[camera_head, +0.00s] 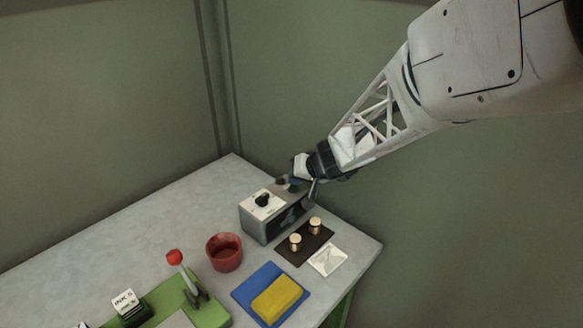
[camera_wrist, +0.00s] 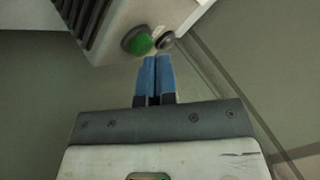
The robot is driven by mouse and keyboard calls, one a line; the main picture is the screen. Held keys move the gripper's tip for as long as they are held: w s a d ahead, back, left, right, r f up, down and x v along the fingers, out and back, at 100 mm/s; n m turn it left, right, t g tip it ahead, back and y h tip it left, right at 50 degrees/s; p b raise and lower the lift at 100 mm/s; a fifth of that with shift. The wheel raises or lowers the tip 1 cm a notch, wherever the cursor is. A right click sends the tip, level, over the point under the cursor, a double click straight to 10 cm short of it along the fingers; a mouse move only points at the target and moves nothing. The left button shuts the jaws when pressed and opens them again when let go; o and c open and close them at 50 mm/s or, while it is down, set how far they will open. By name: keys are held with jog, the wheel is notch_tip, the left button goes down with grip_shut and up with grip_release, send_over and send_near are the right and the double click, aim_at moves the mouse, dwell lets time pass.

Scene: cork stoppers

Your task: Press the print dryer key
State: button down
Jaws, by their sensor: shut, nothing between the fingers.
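The print dryer looks to be the grey box (camera_head: 259,228) with a black knob on its light top panel. In the wrist view its pale casing (camera_wrist: 112,40) shows dark slats, a round green key (camera_wrist: 141,44) in a dark ring and a small dark round knob (camera_wrist: 165,40) beside it. My gripper (camera_head: 291,182) is at the far right end of the box. In the wrist view my gripper (camera_wrist: 155,58) has its blue fingers shut together and empty, tips just below the green key and the dark knob. I cannot tell whether they touch either.
Two cork stoppers (camera_head: 295,242) stand on a dark mat (camera_head: 291,258) in front of the box. Walls stand behind.

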jog(key=shift+f, duration=0.2)
jog(key=shift+r, duration=0.1)
dwell(0.5)
jog(key=shift+r, duration=0.75)
jog(key=shift+r, duration=0.15)
jog(key=shift+r, duration=2.35)
jog(key=shift+s+r, duration=0.1)
